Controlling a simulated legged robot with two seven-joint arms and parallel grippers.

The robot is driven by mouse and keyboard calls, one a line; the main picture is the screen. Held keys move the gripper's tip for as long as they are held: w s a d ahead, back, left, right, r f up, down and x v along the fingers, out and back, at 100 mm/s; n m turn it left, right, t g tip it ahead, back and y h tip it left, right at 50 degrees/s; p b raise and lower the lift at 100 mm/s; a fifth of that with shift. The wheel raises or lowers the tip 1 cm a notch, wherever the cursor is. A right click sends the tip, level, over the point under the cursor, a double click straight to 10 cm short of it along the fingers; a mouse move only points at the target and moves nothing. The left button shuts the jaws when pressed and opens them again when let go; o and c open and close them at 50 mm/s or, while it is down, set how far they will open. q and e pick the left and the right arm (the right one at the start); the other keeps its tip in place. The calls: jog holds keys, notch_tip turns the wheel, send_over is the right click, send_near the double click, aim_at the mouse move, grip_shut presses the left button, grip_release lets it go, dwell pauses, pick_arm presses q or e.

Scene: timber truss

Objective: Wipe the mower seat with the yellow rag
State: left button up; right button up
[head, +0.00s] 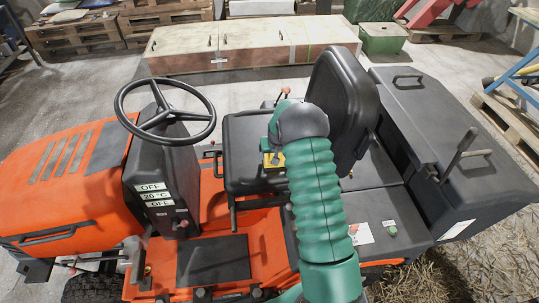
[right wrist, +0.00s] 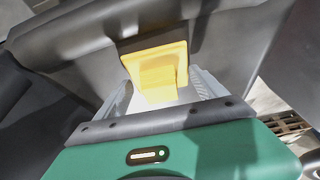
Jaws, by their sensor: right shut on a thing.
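The orange mower has a black seat with a flat cushion (head: 243,138) and an upright backrest (head: 341,100). My right arm, green and ribbed, reaches up from the bottom of the head view to the seat. My right gripper (right wrist: 160,95) is shut on the yellow rag (right wrist: 158,72). In the head view a bit of the rag (head: 274,161) shows at the cushion, mostly hidden by my arm. In the right wrist view the rag is against or very close to a dark seat surface; I cannot tell if it touches. My left gripper is not in view.
A steering wheel (head: 165,112) and console (head: 160,180) stand left of the seat. A dark grass box (head: 440,150) with a lever is at the right. A long wooden chest (head: 250,45) and a green bin (head: 382,38) stand behind.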

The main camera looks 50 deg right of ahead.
aim_at(265, 157)
jog(key=shift+s+d, duration=1.15)
jog(key=shift+d, duration=0.15)
jog(key=shift+w+a, duration=1.25)
jog(key=shift+a, duration=0.2)
jog(key=shift+w+a+f, duration=0.1)
jog(key=shift+w+a, duration=1)
jog(key=shift+a, duration=0.3)
jog(key=shift+w+a+p, duration=0.35)
jog(key=shift+w+a, duration=0.6)
jog(key=shift+a, duration=0.15)
jog(key=shift+w+a, duration=1.5)
jog(key=shift+a, duration=0.1)
jog(key=shift+r, duration=0.2)
notch_tip(265, 157, up, 6)
jog(key=p, duration=0.4)
jog(key=shift+r, duration=0.1)
